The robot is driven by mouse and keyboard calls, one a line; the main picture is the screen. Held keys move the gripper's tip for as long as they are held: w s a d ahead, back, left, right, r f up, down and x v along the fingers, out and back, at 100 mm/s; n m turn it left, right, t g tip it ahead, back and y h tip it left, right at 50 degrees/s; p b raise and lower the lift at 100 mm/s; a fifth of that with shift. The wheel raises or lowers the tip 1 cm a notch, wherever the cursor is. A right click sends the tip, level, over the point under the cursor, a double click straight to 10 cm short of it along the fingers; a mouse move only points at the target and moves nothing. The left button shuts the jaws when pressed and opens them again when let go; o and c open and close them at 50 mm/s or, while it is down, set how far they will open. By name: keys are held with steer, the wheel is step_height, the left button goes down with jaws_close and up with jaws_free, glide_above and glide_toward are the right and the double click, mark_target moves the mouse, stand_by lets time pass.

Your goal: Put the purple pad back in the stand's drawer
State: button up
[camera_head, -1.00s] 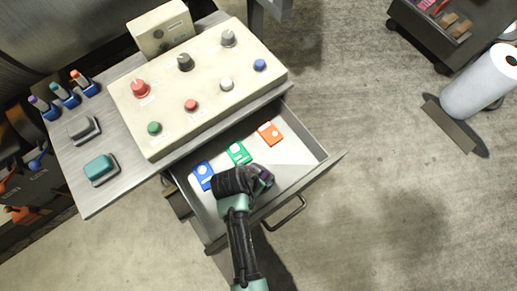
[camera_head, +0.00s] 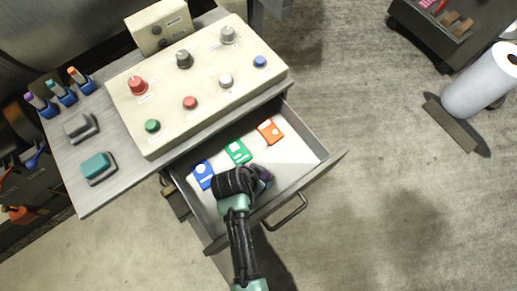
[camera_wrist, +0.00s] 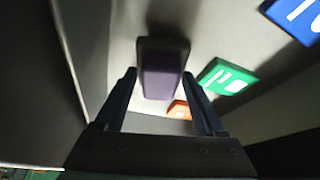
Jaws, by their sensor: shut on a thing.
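The stand's drawer (camera_head: 297,170) is pulled open below the control box. My gripper (camera_head: 262,178) is inside the drawer's outline, near its front wall. It is shut on the purple pad (camera_wrist: 161,82), which sits between the two fingers (camera_wrist: 165,88) in the wrist view. Only a small purple edge of the pad (camera_head: 266,174) shows past my gripper in the head view. A dark shadow lies by the pad; I cannot tell whether the pad touches the drawer floor.
Blue (camera_head: 203,174), green (camera_head: 238,151) and orange (camera_head: 270,131) pads lie in the drawer. A control box (camera_head: 195,85) with knobs stands on the stand's top (camera_head: 75,155). The drawer handle (camera_head: 286,212) sticks out in front. The drawer's right end is clear.

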steer(key=shift+f, duration=0.3)
steer(key=o, duration=1.2)
steer(key=shift+c, duration=0.2)
steer(key=p+v, duration=0.1)
steer(key=v, duration=1.2)
